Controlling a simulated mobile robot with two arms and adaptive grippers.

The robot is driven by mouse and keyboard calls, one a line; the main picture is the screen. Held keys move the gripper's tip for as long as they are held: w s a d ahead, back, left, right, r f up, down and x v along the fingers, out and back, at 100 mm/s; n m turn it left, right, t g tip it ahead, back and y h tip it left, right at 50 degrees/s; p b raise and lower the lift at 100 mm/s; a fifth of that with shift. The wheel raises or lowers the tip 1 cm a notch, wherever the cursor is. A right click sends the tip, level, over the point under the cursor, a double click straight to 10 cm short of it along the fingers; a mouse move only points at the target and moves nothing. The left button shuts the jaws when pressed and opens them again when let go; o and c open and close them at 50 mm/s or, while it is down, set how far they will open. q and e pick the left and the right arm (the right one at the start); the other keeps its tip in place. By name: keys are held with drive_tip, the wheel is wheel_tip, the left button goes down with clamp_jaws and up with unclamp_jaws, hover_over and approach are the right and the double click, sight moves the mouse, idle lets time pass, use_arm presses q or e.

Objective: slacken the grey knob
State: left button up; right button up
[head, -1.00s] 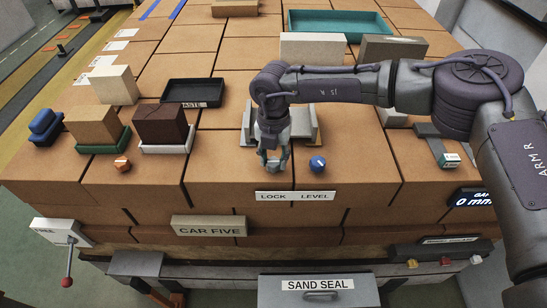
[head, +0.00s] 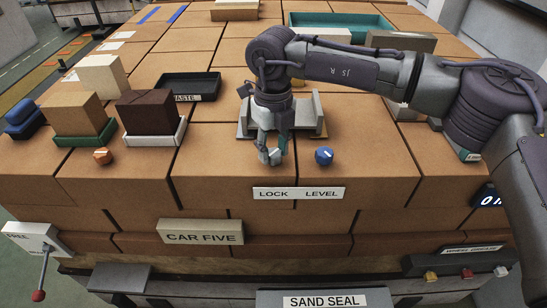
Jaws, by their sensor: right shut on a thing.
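My right gripper (head: 270,153) reaches down to the brick deck just behind the LOCK end of the LOCK LEVEL label (head: 298,193). Its fingers are shut on the grey knob (head: 273,157), which is mostly hidden between the fingertips, with only a small pale part showing. How far the knob is turned cannot be told. A blue knob (head: 324,156) with a white mark sits just to the right of the fingers, apart from them. My left gripper is not in view.
A grey metal cradle (head: 313,117) stands close behind the gripper. An orange knob (head: 102,156), a white tray (head: 155,140) with a dark block and a green tray (head: 84,138) with a tan block are at left. The black waste tray (head: 186,85) is behind.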

drive_tip(key=n+b, duration=0.2)
drive_tip(key=n, duration=0.1)
drive_tip(key=shift+f, duration=0.15)
drive_tip(key=n+b, duration=0.1)
drive_tip(key=n, duration=0.1)
drive_tip(key=shift+n, duration=0.3)
drive_tip(key=n+b, duration=0.1)
drive_tip(key=n, duration=0.4)
drive_tip(key=shift+n+b, duration=0.3)
drive_tip(key=shift+b, duration=0.1)
drive_tip(key=n, duration=0.3)
drive_tip(key=shift+n, duration=0.3)
drive_tip(key=n, duration=0.3)
drive_tip(key=shift+r, duration=0.2)
drive_tip(key=n, duration=0.4)
drive_tip(key=shift+n, duration=1.9)
